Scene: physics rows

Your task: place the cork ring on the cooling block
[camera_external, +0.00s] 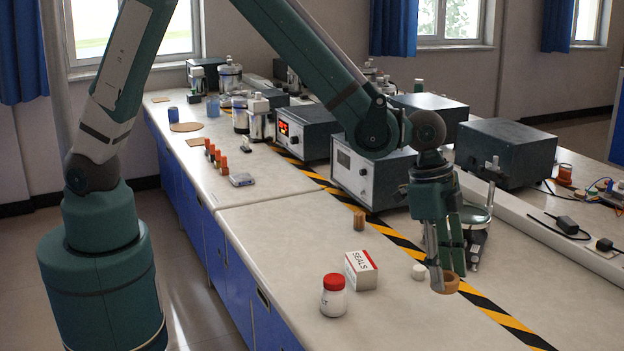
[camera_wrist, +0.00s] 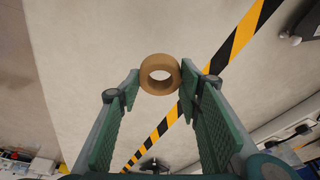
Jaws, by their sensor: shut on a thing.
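The cork ring (camera_wrist: 160,89) is a tan ring with a round hole. In the wrist view it is pinched between the two fingertips of my gripper (camera_wrist: 160,77). In the external view the cork ring (camera_external: 451,284) shows at the lower end of my downward-pointing gripper (camera_external: 440,277), over the right bench by the striped tape. I cannot tell its exact height above the bench. A small brown ribbed block (camera_external: 359,220) stands further back near the tape. It may be the cooling block, but I cannot tell for sure.
A white cylinder (camera_external: 418,272) stands just left of my gripper. A SEALS box (camera_external: 361,271) and a red-lidded jar (camera_external: 333,297) are further left. A round-plate device (camera_external: 476,217) is behind my gripper, and grey instruments (camera_external: 371,177) stand beyond the tape. The front bench is mostly clear.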

